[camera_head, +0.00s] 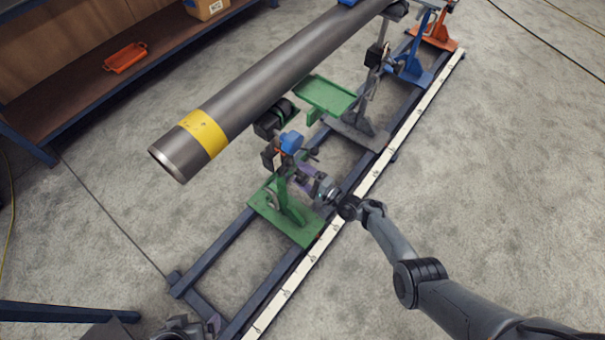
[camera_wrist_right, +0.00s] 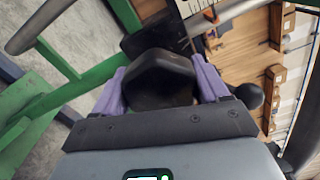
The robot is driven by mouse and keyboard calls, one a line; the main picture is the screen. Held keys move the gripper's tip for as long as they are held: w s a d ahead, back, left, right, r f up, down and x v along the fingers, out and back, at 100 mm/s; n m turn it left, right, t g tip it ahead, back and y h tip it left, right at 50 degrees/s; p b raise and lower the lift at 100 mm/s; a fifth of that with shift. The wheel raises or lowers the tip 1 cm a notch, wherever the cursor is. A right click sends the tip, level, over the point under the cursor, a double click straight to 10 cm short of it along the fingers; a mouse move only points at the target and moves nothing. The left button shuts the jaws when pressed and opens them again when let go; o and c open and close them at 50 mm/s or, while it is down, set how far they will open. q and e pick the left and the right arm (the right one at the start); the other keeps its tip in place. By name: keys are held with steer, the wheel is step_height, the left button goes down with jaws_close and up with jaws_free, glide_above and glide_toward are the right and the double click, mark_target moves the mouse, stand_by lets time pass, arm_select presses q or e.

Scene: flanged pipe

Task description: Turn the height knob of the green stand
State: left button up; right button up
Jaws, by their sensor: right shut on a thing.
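The green stand (camera_head: 264,214) is on the dark floor rails, below the near end of the grey pipe (camera_head: 275,77). My right gripper (camera_head: 306,172) reaches the stand's upper part from the right. In the right wrist view its purple fingers lie on both sides of a black knob (camera_wrist_right: 158,80), and it is shut on this knob. The knob's far side and the finger contact are partly hidden. Green frame parts show at the left of that view. My left gripper (camera_head: 196,327) is only partly in view at the bottom edge; its fingers are not clear.
A blue stand (camera_head: 410,68) and an orange stand (camera_head: 437,38) are farther along the rails. A green tray (camera_head: 326,94) is beside the pipe. A workbench with an orange tray (camera_head: 125,57) is at upper left. The floor at right is mostly free.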

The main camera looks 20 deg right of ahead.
steer(key=shift+m, duration=0.4)
steer(key=o, duration=1)
steer(key=shift+a, duration=0.1)
steer(key=shift+o, duration=0.2)
steer(key=shift+s+d+r+p, duration=0.1)
steer(key=shift+s+d+p, duration=0.2)
steer(key=shift+s+p, duration=0.1)
steer(key=p+v, duration=0.3)
steer(key=v, duration=0.7)
